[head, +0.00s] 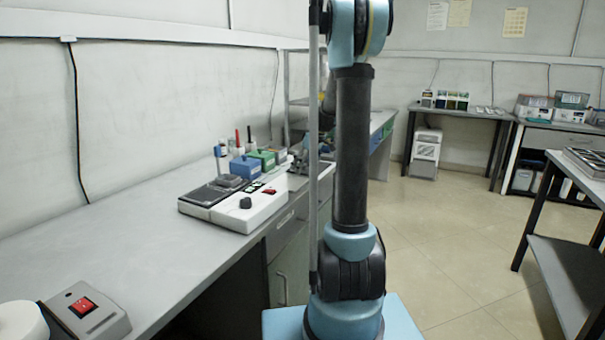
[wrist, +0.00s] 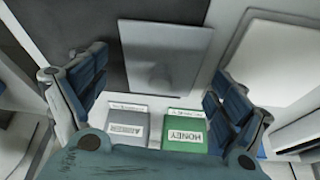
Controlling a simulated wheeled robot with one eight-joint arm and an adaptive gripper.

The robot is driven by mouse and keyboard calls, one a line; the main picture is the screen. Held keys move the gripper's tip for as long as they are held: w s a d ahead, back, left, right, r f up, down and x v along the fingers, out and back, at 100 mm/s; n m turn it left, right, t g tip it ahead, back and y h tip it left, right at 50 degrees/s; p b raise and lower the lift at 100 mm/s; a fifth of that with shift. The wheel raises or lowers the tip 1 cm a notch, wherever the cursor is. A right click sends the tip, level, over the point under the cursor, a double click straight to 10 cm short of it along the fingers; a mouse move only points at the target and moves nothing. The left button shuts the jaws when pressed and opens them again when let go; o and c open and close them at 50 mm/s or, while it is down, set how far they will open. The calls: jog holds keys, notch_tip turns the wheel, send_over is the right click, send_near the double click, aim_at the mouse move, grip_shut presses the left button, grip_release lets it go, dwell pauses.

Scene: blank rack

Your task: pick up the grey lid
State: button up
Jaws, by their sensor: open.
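In the wrist view a grey, flat, square piece with a raised knob, which looks like the grey lid (wrist: 184,45), lies ahead between my fingers. My gripper (wrist: 160,72) is open, with one finger on each side of the knob and nothing held. I cannot tell how far the fingertips are above the lid. Below it in the picture are a grey labelled box (wrist: 127,128) and a green box marked HONEY (wrist: 185,133). In the head view my arm hides the gripper, and I cannot pick out the grey lid there.
On the long bench (head: 130,220) stand a white device (head: 248,206) with a dark plate, a blue box (head: 246,167) and green boxes (head: 265,158). A grey switch box (head: 88,308) is at the near end. The bench between is clear.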

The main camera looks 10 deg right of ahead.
jog(key=c, duration=0.9)
jog(key=shift+r, duration=0.1)
jog(key=shift+c, duration=0.2)
